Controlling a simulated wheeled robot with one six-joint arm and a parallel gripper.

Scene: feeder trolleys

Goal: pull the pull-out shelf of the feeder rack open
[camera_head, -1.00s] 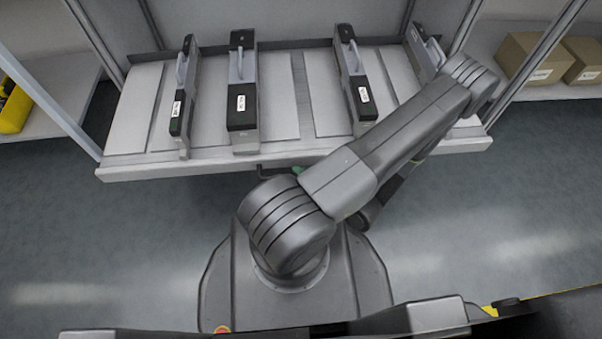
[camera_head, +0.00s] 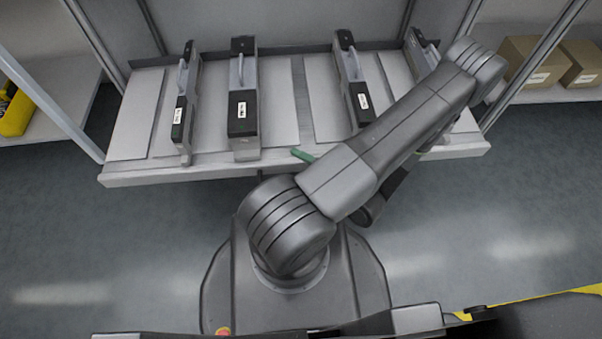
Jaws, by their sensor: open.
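The pull-out shelf (camera_head: 200,166) is a pale grey tray in the feeder rack (camera_head: 88,40), with its long front edge facing me. It carries several upright feeders, such as a dark-topped one (camera_head: 242,115) with a white label. My arm folds across the right half of the shelf and hides part of it. A small green piece (camera_head: 302,155), seemingly a fingertip of my gripper, pokes out left of the arm at the shelf's front edge. The rest of the gripper is hidden under the arm. I see no handle clearly, and cannot tell whether the green piece touches the shelf.
Cardboard boxes (camera_head: 535,62) stand on a neighbouring shelf at the right. A yellow bin (camera_head: 15,112) stands on another at the left. Grey floor (camera_head: 470,235) lies open between my base and the rack. A rack post (camera_head: 540,60) rises at the right.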

